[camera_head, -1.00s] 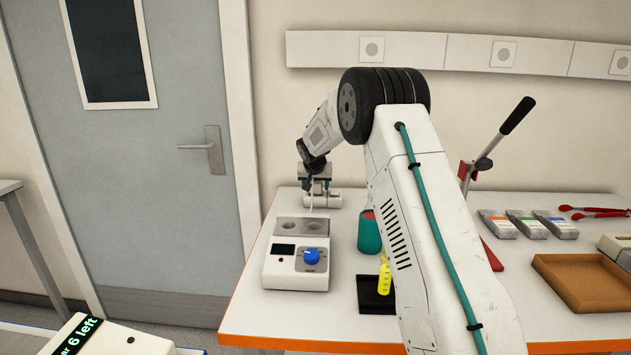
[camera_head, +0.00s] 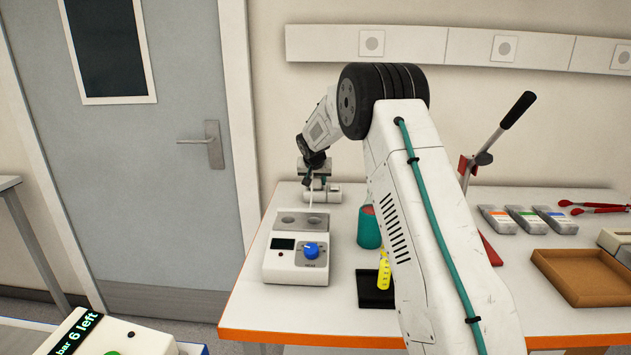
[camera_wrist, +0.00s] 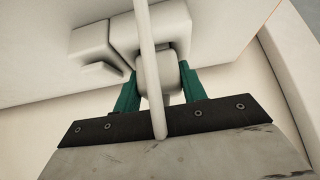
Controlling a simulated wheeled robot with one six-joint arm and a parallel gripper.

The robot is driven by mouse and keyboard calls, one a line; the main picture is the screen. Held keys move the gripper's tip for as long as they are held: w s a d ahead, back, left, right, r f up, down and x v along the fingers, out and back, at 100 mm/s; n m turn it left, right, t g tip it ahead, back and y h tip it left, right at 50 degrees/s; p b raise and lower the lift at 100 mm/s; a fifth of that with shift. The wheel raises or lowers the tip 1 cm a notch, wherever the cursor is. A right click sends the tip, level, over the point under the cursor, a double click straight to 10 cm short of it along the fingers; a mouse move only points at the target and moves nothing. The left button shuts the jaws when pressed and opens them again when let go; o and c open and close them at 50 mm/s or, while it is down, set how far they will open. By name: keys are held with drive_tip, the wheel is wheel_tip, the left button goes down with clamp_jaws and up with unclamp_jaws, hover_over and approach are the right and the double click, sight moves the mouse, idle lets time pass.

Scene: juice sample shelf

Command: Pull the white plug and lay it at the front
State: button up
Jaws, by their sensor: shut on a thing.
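The white plug (camera_wrist: 172,82) sits between the green fingers of my gripper (camera_wrist: 160,88) in the wrist view, and the gripper is shut on it. A white cable (camera_wrist: 150,60) crosses in front of the plug and hides part of it. The plug meets a white socket block (camera_wrist: 88,40); I cannot tell how deep it sits in it. In the head view my gripper (camera_head: 318,187) is down at the white socket block (camera_head: 332,195) at the back left of the table. The plug itself is too small to make out there.
A white device with a blue knob (camera_head: 288,262) stands in front of the socket block. A brown tray (camera_head: 585,278) lies farther right. The table's orange front edge (camera_head: 300,340) is clear.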

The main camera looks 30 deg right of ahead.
drive_tip(key=shift+r, duration=0.4)
drive_tip(key=shift+r, duration=0.3)
idle(0.3)
drive_tip(key=shift+r, duration=1.55)
drive_tip(key=shift+s+r, duration=0.1)
